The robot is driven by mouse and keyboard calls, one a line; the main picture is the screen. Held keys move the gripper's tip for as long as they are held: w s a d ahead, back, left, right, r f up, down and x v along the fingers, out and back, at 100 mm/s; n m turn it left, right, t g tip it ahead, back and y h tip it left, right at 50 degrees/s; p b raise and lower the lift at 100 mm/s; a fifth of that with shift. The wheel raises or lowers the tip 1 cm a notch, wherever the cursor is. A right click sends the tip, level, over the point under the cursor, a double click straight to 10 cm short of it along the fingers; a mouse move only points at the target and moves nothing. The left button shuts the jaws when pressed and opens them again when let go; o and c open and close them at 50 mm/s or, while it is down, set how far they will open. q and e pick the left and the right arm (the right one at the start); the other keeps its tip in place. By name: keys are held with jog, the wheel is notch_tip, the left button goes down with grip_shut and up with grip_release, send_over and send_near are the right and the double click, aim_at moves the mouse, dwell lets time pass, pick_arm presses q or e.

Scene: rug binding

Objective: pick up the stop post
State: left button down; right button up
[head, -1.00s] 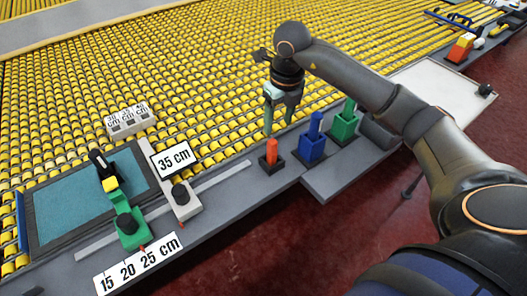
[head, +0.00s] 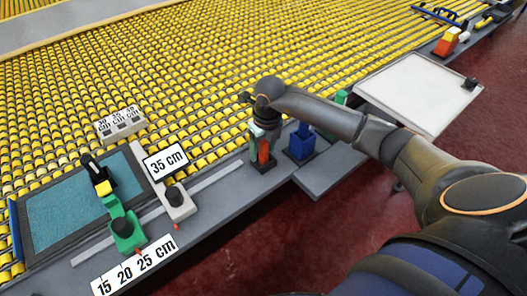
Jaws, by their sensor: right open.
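A short orange post (head: 264,151) stands upright in a dark square base (head: 263,166) on the grey ledge, first in a row of coloured posts; I take it as the stop post. My right gripper (head: 264,146) points down over it, open, with its pale green fingers around the post. I cannot tell whether a finger touches it. My left gripper is not in view.
A blue post (head: 301,140) in a blue base stands close on the right. A green post (head: 341,97) is partly hidden behind my right arm. Yellow rollers fill the back.

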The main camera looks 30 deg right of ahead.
grip_shut()
dwell(0.4)
